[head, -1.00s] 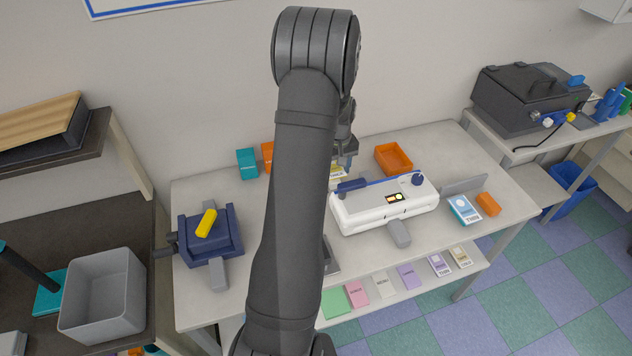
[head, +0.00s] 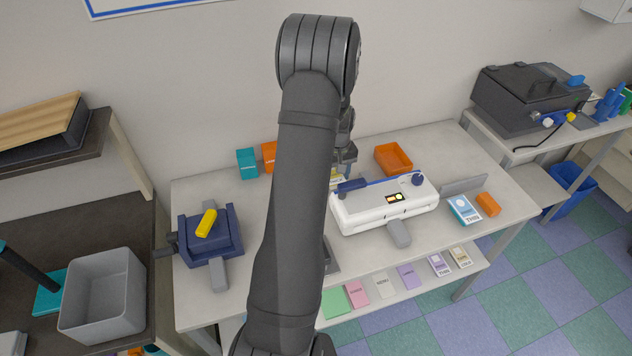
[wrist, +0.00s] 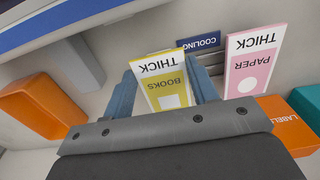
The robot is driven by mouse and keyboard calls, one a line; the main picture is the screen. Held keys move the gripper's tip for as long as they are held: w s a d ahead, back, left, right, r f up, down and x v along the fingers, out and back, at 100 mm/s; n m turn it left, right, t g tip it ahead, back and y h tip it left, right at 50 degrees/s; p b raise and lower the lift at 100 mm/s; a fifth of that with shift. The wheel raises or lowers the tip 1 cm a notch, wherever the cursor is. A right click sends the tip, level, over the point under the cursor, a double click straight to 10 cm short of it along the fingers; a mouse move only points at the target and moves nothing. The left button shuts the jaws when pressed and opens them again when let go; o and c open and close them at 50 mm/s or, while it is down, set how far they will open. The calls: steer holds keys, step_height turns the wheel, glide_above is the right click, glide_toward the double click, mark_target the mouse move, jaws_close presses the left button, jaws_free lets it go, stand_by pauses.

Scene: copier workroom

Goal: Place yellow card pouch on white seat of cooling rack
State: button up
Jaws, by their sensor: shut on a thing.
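In the head view my gripper (head: 344,160) is behind the white laminator, and only a bit of the pouch (head: 336,176) shows. A dark blue COOLING sign (wrist: 198,42) lies just beyond the pouch. A pink THICK PAPER pouch (wrist: 253,62) stands beside it. The rack's white seat cannot be made out; my arm hides that area in the head view.
The white laminator (head: 385,208) stands in front of my gripper. An orange tray (head: 393,158) is to its right. Orange (head: 268,156) and teal (head: 247,164) boxes stand to the left at the back. A navy device (head: 210,240) with a yellow handle sits on the table's left.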

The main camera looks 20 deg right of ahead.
steer(key=shift+f, duration=0.15)
steer(key=o, duration=1)
steer(key=shift+o, duration=0.6)
steer(key=shift+o, duration=1.1)
step_height(320, 180, up, 17)
